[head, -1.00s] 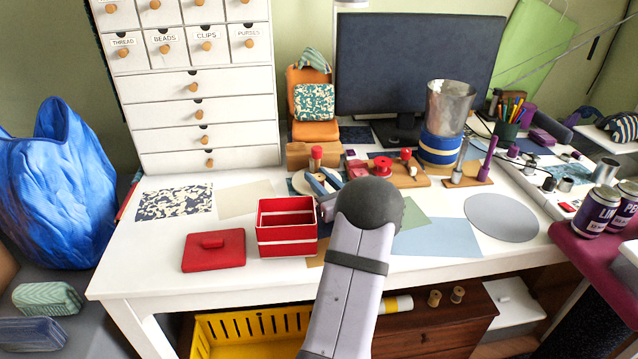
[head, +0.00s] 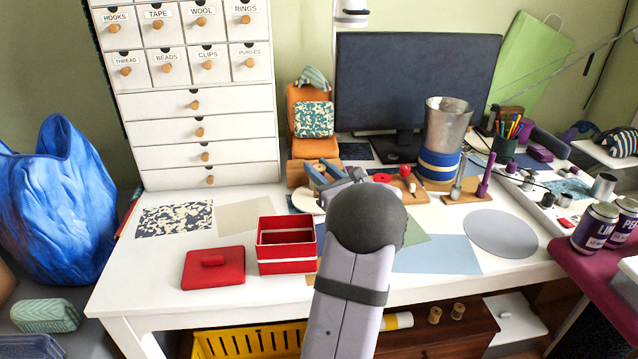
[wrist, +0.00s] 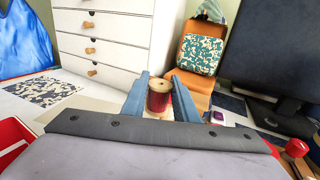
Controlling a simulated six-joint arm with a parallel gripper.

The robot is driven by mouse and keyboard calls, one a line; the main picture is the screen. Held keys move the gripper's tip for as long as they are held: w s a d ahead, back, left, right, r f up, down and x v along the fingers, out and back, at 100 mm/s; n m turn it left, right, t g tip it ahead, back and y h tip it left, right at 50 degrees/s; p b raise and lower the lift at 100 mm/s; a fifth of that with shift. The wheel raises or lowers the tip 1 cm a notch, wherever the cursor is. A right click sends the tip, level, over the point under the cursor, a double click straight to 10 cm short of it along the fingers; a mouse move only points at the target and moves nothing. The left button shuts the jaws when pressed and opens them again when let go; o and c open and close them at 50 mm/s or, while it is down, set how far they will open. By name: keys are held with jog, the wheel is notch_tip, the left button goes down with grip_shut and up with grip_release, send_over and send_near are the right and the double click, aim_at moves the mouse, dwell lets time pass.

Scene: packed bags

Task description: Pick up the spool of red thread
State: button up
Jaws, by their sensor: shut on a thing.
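The spool of red thread (wrist: 159,95) has a pale wooden top and stands upright between the two blue fingers of my gripper (wrist: 160,92) in the wrist view. The fingers are shut on it, one on each side. In the head view my gripper (head: 324,172) is over the back middle of the white desk, in front of the wooden block, and I cannot make out the spool there. Whether the spool's bottom touches anything is hidden.
An open red box (head: 287,256) and its red lid (head: 214,269) lie nearer the front. A monitor (head: 415,85) stands behind, a metal cup on a blue base (head: 443,140) to the right, and white drawers (head: 200,130) at the back left.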

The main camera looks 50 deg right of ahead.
jog(key=r, duration=0.2)
jog(key=shift+s+a+r, duration=0.2)
jog(key=shift+s+r, duration=0.05)
jog(key=shift+r, duration=0.15)
jog(key=s+a, duration=1.3)
jog(key=shift+b, duration=0.45)
